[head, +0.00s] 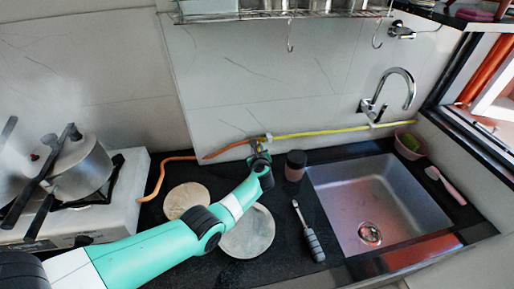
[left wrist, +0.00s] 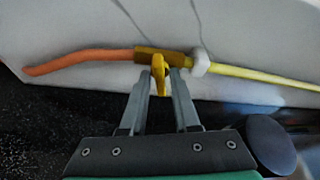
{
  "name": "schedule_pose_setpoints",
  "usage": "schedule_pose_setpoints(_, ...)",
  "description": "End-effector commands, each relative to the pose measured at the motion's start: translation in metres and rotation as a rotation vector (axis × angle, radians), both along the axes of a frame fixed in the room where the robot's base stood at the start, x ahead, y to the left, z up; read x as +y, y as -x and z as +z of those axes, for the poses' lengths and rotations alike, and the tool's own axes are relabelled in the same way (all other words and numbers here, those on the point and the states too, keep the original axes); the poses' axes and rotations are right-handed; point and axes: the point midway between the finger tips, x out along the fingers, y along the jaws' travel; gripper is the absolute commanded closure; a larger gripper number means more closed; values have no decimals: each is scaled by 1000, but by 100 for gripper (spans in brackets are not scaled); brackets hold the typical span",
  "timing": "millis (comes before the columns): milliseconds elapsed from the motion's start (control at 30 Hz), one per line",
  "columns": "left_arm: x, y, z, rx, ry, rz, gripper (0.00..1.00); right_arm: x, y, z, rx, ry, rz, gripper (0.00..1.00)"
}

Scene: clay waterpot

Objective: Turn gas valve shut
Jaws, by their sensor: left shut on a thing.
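The gas valve is a brass-coloured body (left wrist: 160,54) with a yellow handle (left wrist: 159,74), set between an orange hose (left wrist: 80,61) and a yellow pipe (left wrist: 260,76) along the wall. In the left wrist view the handle points down from the body, toward me, between the two fingers. My left gripper (left wrist: 163,88) is shut on the handle. In the head view my left gripper (head: 259,158) reaches the wall at the valve, which is small and partly hidden there. My right gripper is not in view.
A dark-lidded jar (head: 295,166) stands close to the right of my left gripper. A round board (head: 186,199), a pale plate (head: 248,234) and a grey-handled tool (head: 310,238) lie on the black counter. The stove (head: 122,203) with pots is left, the sink (head: 385,200) right.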

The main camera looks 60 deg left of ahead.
Motion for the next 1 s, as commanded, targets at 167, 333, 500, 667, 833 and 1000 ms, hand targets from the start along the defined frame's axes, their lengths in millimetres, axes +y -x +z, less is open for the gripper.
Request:
schedule_pose_setpoints(167,-1,-2,-1,130,-41,-1,100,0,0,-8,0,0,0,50)
schedule_pose_setpoints(333,-1,-2,-1,222,-67,-1,100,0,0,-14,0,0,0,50)
schedule_pose_setpoints(500,-1,-2,-1,281,-85,0,100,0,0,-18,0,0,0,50)
schedule_pose_setpoints(667,-1,-2,0,303,-92,0,100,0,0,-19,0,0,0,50)
schedule_pose_setpoints(833,-1,-2,0,310,-93,-1,100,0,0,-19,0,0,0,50)
schedule_pose_setpoints(1000,-1,-2,0,310,-93,-1,100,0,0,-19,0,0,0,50)
